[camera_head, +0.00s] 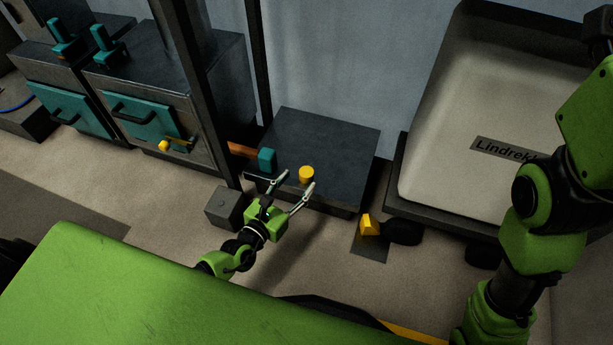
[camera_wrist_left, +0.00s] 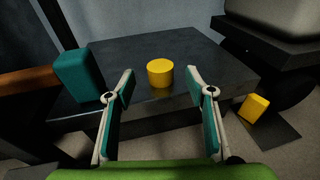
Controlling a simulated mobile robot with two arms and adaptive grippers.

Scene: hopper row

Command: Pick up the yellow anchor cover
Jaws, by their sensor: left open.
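The yellow anchor cover (camera_head: 306,174) is a short upright cylinder on the dark low platform (camera_head: 325,140), near its front edge. It also shows in the left wrist view (camera_wrist_left: 160,73), beyond and between my spread fingers. My left gripper (camera_head: 292,182) is open and empty, just in front of the cover and apart from it. In the left wrist view my left gripper (camera_wrist_left: 163,85) has one finger on each side of the picture. My right arm crosses the right side of the head view, but its gripper cannot be made out.
A teal block on an orange-brown bar (camera_head: 266,160) is left of the cover. A dark post (camera_head: 200,80) and a grey block (camera_head: 224,207) stand further left. A yellow wedge (camera_head: 370,226) lies right, by the cart with the pale bin (camera_head: 440,130). Teal-fronted hoppers (camera_head: 150,115) stand back left.

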